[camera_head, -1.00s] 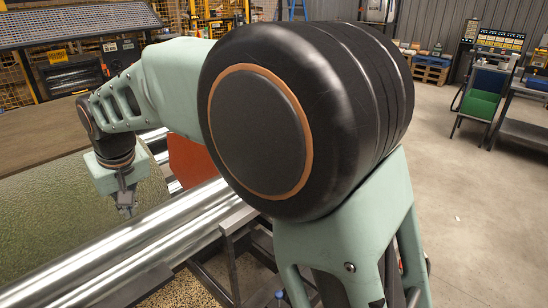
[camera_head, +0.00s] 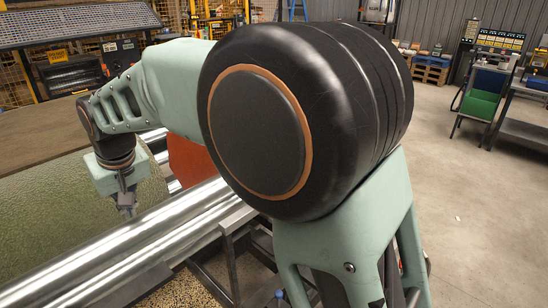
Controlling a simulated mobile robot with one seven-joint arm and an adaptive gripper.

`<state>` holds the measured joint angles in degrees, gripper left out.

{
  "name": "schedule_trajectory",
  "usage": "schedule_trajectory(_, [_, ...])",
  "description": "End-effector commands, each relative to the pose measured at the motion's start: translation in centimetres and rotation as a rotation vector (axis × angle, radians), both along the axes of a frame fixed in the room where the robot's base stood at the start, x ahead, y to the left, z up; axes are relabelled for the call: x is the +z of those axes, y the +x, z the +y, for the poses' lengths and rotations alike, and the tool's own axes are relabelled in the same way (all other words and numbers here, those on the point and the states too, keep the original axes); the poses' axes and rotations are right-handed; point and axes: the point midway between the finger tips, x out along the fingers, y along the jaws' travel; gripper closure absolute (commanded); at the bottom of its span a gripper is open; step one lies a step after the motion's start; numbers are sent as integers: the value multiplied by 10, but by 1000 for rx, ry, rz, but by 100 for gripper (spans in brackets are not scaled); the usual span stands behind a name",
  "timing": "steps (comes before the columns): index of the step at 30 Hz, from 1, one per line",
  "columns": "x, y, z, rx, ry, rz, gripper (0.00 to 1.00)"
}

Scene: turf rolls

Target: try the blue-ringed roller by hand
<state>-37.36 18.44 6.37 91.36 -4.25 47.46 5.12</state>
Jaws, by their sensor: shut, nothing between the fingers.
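Two long shiny metal rollers, the nearer one (camera_head: 120,268) and the one behind it, run side by side from lower left toward the middle. No blue ring shows clearly on either; my arm hides part of their far length. A small blue spot (camera_head: 279,294) shows low beside my arm, and I cannot tell what it belongs to. My gripper (camera_head: 129,209) points down just behind the rollers, in front of the green turf. It is shut and empty. I cannot tell whether its tips touch a roller.
A green turf roll (camera_head: 40,215) lies at left behind the rollers. A red-orange panel (camera_head: 189,160) stands beyond my gripper. A dark metal frame (camera_head: 232,265) carries the roller ends.

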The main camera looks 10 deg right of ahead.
Motion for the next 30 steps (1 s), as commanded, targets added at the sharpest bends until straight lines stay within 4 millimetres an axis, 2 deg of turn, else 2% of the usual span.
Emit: schedule_trajectory(30, [-18, -4, -4, 0, -3, 3, 100])
